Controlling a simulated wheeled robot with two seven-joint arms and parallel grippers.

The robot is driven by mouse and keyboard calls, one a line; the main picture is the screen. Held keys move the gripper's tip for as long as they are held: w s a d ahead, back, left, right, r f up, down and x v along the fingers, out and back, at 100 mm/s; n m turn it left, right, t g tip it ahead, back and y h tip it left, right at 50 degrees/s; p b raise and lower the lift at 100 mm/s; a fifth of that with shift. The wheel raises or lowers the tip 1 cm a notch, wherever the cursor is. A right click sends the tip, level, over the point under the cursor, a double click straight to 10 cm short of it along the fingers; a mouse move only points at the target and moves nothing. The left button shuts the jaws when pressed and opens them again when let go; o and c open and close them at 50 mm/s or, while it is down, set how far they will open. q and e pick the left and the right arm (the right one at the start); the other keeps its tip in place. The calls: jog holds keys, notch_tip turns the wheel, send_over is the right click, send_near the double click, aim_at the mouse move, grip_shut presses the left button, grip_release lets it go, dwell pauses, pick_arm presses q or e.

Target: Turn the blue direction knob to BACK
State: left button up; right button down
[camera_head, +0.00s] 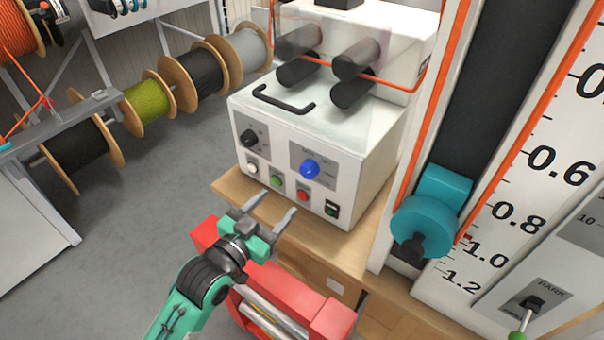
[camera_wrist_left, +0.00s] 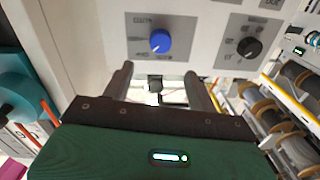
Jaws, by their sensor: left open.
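The blue direction knob (camera_head: 309,169) sits on a grey label plate on the front of a white machine box (camera_head: 350,185). In the left wrist view the blue knob (camera_wrist_left: 160,41) is above the gripper, with a small light pointer mark on it. Its label text is too small to read. My left gripper (camera_head: 269,209) is open and empty, in front of and below the panel, apart from the knob. Its two fingers also show in the left wrist view (camera_wrist_left: 158,76). My right gripper is not in view.
A black knob (camera_head: 249,138) sits left of the blue one. White, green and red buttons (camera_head: 303,195) and a black switch (camera_head: 332,208) run below. A red frame (camera_head: 330,320) stands under the gripper. A teal reel part (camera_head: 424,225) is at right.

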aim_at(305, 172)
pick_arm(q)
jog(key=p+x, duration=0.2)
jog(key=x, duration=0.9)
jog(key=c, duration=1)
jog(key=shift+r+n+p, duration=0.1)
jog(key=shift+n+p, duration=0.75)
jog(key=shift+n, duration=0.05)
jog(key=n+p, duration=0.1)
jog(key=n, duration=0.1)
jog(key=shift+n+p, duration=0.3)
jog(key=shift+p, duration=0.05)
jog(key=n+p, duration=0.1)
jog(key=n, duration=0.2)
jog(key=shift+w+p, duration=0.1)
jog(key=shift+p, duration=0.3)
jog(key=shift+n, duration=0.7)
